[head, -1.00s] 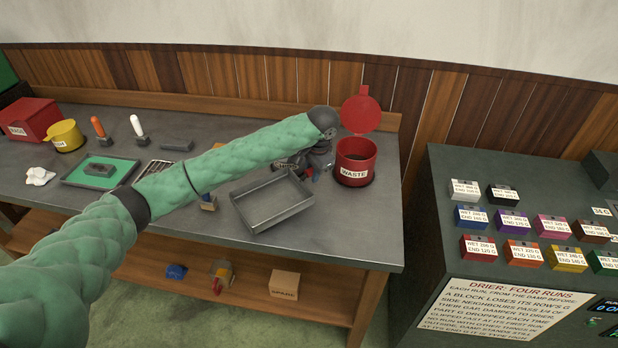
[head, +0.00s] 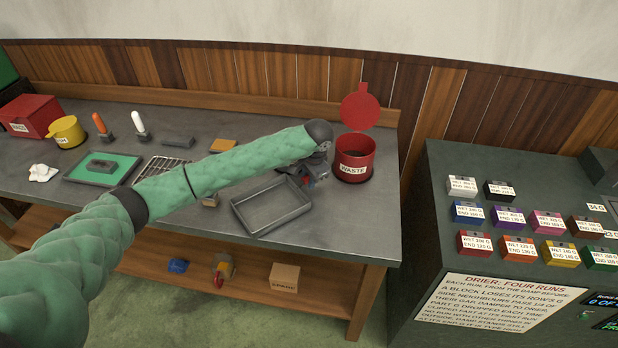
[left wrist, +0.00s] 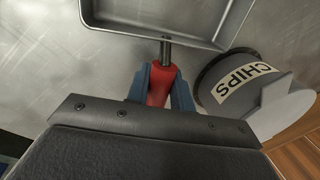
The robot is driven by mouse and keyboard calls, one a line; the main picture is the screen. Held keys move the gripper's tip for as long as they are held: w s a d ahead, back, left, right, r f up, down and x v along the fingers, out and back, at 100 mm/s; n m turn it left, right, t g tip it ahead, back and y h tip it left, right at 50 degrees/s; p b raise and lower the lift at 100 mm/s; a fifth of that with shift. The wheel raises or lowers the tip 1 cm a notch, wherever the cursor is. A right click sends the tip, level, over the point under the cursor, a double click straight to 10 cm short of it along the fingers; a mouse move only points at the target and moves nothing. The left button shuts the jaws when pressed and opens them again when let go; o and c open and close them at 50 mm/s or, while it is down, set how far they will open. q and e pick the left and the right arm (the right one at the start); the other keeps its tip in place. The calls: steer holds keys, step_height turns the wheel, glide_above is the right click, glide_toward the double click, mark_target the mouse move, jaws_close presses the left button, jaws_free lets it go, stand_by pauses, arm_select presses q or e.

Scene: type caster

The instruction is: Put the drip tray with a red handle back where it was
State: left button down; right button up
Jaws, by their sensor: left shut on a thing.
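The drip tray (head: 270,208) is a shallow grey rectangular pan at the front right of the bench. It shows at the top of the left wrist view (left wrist: 165,40), with its short handle towards me. My right gripper is not in view.
A grey container labelled CHIPS (left wrist: 255,90) stands close beside the gripper. The red WASTE bin (head: 354,160), lid up, is behind right. A wire rack (head: 163,170) and a green tray (head: 75,177) lie left. The bench front right of the tray is clear.

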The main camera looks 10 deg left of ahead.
arm_select(q)
steer(key=c, duration=1.2)
jaws_free()
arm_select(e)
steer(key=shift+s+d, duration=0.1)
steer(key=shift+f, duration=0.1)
arm_select(q)
steer(key=shift+r, duration=0.15)
steer(key=shift+d+r+b, duration=0.1)
steer(key=shift+r+b, duration=0.15)
steer(key=shift+b, duration=0.1)
step_height(320, 180, up, 11)
steer(key=s+d+b, duration=0.1)
steer(key=b, duration=0.2)
steer(key=shift+s+d+b, duration=0.25)
steer(key=shift+b, duration=0.15)
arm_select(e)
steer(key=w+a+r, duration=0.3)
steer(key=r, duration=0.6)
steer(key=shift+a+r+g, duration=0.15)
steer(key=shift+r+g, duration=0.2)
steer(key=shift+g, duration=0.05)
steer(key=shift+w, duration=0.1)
